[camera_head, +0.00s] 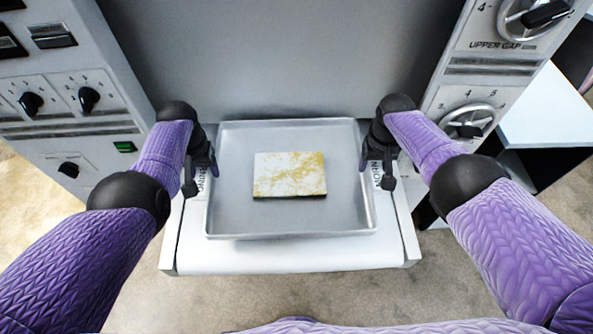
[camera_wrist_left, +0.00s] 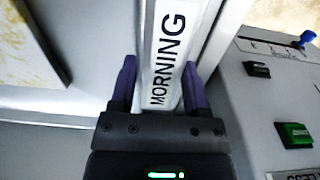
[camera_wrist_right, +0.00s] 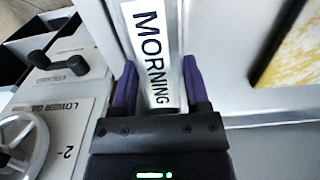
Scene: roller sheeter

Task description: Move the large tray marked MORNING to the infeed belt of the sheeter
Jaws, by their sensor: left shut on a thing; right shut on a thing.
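The large metal tray (camera_head: 235,220) is on or just above the white infeed belt (camera_head: 290,260) of the sheeter; I cannot tell if it touches. A flat slab of dough (camera_head: 290,174) with yellow patches lies in it. My left gripper (camera_head: 213,168) is shut on the tray's left wall, and my right gripper (camera_head: 365,162) on its right wall. The wrist views show the MORNING label (camera_wrist_left: 167,60) between the left fingers (camera_wrist_left: 155,90) and another MORNING label (camera_wrist_right: 152,55) between the right fingers (camera_wrist_right: 158,90).
Sheeter control panels stand close on both sides, with black knobs (camera_head: 88,97) at left and handwheels (camera_head: 468,122) at right. A grey upright panel (camera_head: 280,60) rises behind the tray. A white-topped stand (camera_head: 540,110) is at far right.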

